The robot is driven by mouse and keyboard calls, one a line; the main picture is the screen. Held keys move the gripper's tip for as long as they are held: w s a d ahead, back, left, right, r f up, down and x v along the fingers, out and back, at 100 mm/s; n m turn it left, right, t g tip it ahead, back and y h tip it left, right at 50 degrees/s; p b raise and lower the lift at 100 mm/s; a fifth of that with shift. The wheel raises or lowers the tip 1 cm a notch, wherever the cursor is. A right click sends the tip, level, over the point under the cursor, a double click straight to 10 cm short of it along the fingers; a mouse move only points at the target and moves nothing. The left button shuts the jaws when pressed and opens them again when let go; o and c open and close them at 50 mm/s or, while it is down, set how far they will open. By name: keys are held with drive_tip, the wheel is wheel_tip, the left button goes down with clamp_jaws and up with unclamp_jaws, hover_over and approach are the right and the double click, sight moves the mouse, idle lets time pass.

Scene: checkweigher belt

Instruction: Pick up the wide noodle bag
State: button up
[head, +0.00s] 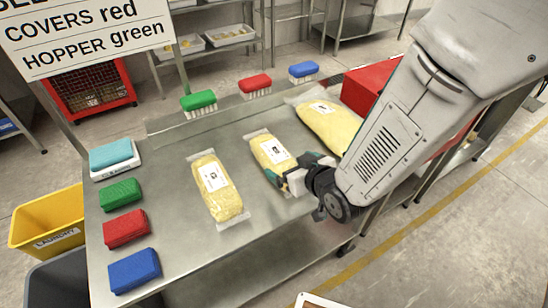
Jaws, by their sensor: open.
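Three clear bags of yellow noodles lie on the steel table. The widest-looking noodle bag (330,124) lies at the back right, partly behind my arm, with a white label on its upper end. A slimmer noodle bag (269,152) lies in the middle with a white label. Another slim noodle bag (216,188) lies to the left, also labelled. My gripper (274,178) is open, at the lower end of the middle bag, with teal fingertips close to it. I cannot tell whether they touch it. The wide bag is apart from my gripper, farther back and to the right.
Green, red and blue brushes (255,86) stand along the table's back edge. Teal, green, red and blue blocks (127,229) line the left edge. A red box (368,84) is behind my arm at right. A yellow laundry bin (47,221) stands left. The front middle of the table is clear.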

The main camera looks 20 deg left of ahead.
sight(282, 159)
drive_tip(key=x, duration=0.7)
drive_tip(key=shift+a, duration=0.1)
drive_tip(key=c, duration=1.2)
drive_tip(key=shift+w, duration=0.1)
drive_tip(key=shift+c, duration=0.6)
drive_tip(key=shift+r, duration=0.15)
